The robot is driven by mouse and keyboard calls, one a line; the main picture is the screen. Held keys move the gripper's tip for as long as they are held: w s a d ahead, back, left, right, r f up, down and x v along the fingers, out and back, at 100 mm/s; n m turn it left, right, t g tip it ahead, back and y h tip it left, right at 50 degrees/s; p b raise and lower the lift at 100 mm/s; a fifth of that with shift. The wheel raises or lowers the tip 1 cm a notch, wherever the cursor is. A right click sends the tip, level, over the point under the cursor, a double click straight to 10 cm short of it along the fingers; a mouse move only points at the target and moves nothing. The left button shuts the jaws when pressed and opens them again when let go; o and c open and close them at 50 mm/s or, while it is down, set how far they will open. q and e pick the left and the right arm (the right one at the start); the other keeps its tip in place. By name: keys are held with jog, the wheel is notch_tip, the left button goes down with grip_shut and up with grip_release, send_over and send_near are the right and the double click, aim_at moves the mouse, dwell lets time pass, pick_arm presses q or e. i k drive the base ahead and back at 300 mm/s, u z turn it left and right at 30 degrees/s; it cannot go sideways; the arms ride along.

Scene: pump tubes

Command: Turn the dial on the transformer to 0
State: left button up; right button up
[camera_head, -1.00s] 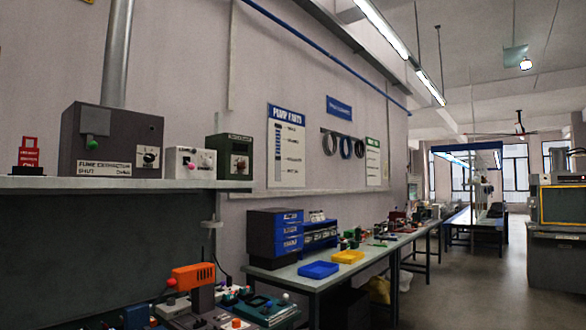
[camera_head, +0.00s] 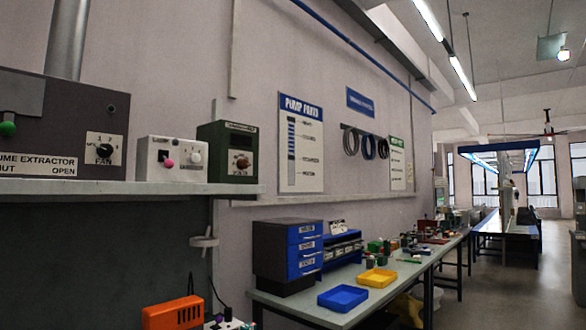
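A dark green box (camera_head: 217,138) stands at the right end of the wall shelf and looks like the transformer. The label strip along its top is too small to read surely. A reddish-brown dial (camera_head: 241,162) sits on its light front panel. I cannot tell which mark the dial points to. Neither of my grippers is in view.
The shelf (camera_head: 150,188) also holds a white box (camera_head: 150,149) with a pink knob and a grey fume extractor box (camera_head: 40,110). Below are an orange device (camera_head: 172,314) and a bench with a blue tray (camera_head: 342,298) and yellow tray (camera_head: 374,278). An aisle lies right.

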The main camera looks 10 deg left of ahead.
aim_at(241, 164)
jog(key=u, duration=0.45)
jog(key=i, duration=1.55)
jog(key=u, duration=0.9)
